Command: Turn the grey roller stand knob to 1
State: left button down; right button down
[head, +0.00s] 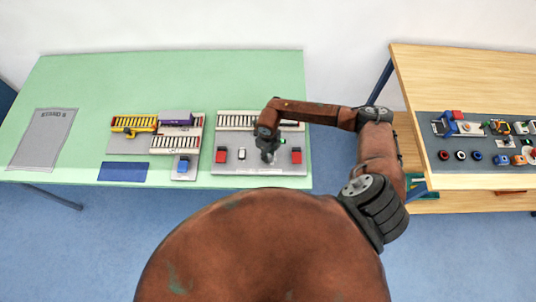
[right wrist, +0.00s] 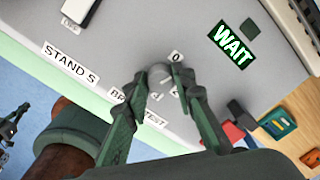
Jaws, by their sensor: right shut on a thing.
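The grey roller stand (head: 228,139) is on the green table, with a row of rollers along its back. My right gripper (head: 268,157) is over its front part and hides the knob in the head view. In the right wrist view the small grey knob (right wrist: 158,74) sits between the fingertips of my right gripper (right wrist: 162,80), which is shut on it. A "0" label (right wrist: 176,57) is just beyond the knob; other small marks near the fingers are partly hidden. The knob's pointer direction cannot be told. My left gripper is not in view.
A green "WAIT" sign (right wrist: 232,45) lies beyond the knob. Red blocks (head: 221,155) (head: 297,155) and a white switch (head: 242,153) flank the gripper. Another roller unit (head: 122,145) stands left. A wooden table (head: 450,85) with a control panel is at right.

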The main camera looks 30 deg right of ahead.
jog(key=m, duration=0.5)
jog(key=shift+w+m+p, duration=0.1)
jog(key=shift+m+p, duration=0.2)
jog(key=shift+d+r, duration=0.1)
dwell(0.3)
jog(key=c, duration=1.6)
grip_release()
jog(key=shift+r, duration=0.1)
notch_tip(320, 180, up, 12)
jog(key=shift+f, duration=0.15)
